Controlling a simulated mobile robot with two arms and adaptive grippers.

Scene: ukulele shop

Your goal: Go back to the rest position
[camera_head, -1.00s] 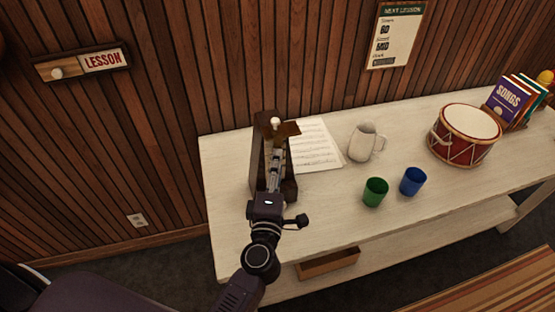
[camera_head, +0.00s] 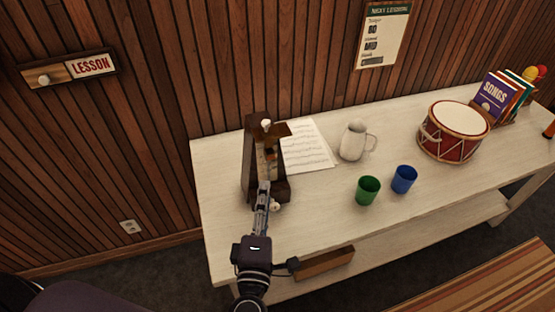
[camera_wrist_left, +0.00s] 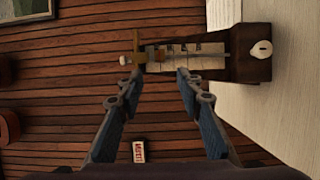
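A dark wooden device like a metronome (camera_head: 251,160) stands upright near the left end of the white table, with a white knob at its top and another low on its front side. The wrist view shows its pale marked scale face, a brown crosspiece and a white knob on its dark body (camera_wrist_left: 250,55). My left gripper (camera_head: 265,180) is in front of the device, fingers pointing at it. In the wrist view my left gripper (camera_wrist_left: 158,78) is open, fingertips well apart with nothing held between them. My right gripper is out of view.
The white table (camera_head: 225,240) also holds a music sheet (camera_head: 306,147), a white pitcher (camera_head: 353,141), green (camera_head: 368,191) and blue (camera_head: 404,179) cups, a red drum (camera_head: 453,133) and books (camera_head: 497,97). A wooden drawer (camera_head: 325,264) is below. The wooden wall (camera_head: 160,120) is behind.

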